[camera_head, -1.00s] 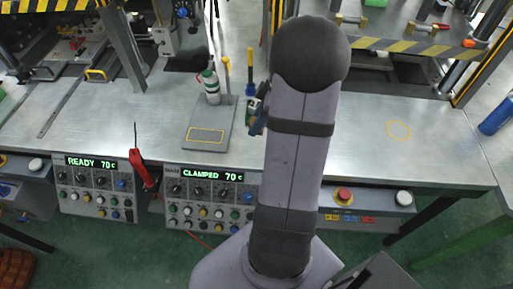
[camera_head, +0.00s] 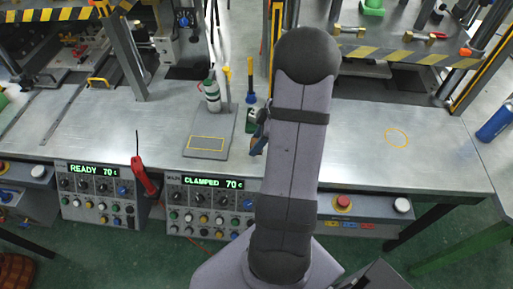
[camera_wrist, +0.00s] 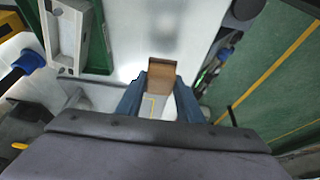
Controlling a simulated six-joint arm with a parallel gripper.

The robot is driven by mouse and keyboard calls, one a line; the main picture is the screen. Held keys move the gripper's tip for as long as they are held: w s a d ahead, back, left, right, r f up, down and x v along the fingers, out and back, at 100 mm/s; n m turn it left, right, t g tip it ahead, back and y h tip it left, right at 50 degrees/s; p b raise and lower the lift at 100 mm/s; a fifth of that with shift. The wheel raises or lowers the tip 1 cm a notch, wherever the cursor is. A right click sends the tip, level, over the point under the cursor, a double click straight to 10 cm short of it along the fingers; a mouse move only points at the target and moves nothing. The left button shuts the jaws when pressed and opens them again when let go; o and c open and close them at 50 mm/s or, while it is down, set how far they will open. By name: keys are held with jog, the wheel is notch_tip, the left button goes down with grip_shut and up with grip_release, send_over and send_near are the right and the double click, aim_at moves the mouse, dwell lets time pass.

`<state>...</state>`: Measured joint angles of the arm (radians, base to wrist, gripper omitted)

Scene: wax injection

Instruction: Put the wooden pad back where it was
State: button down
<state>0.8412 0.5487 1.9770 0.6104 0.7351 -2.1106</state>
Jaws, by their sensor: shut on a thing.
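The wooden pad (camera_wrist: 161,73) is a small brown block in the wrist view, between the fingertips of my gripper (camera_wrist: 158,86). My blue fingers are shut on it. A yellow rectangle outline (camera_head: 206,143) is marked on the front of a grey plate (camera_head: 222,156) on the bench. Part of a yellow outline (camera_wrist: 151,106) also shows between my fingers in the wrist view. In the head view my arm hides most of the gripper, and the pad cannot be seen; a bluish gripper part shows just right of the plate. The pad's height above the bench cannot be told.
A white and green bottle (camera_head: 211,92) and a yellow-topped tool (camera_head: 228,85) stand at the plate's rear. A red-handled tool (camera_head: 143,176) hangs at the front edge. Bench right of my arm is clear around a yellow circle (camera_head: 397,137).

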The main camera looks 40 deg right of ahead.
jog(key=shift+f+p, duration=0.35)
jog(key=shift+f, duration=1.4)
jog(key=shift+f, duration=0.15)
jog(key=c, duration=1.2)
grip_release()
jog(key=shift+r, duration=0.2)
jog(key=shift+r, duration=0.1)
jog(key=b+v, duration=0.3)
jog(key=v, duration=0.9)
jog(key=shift+a, duration=0.1)
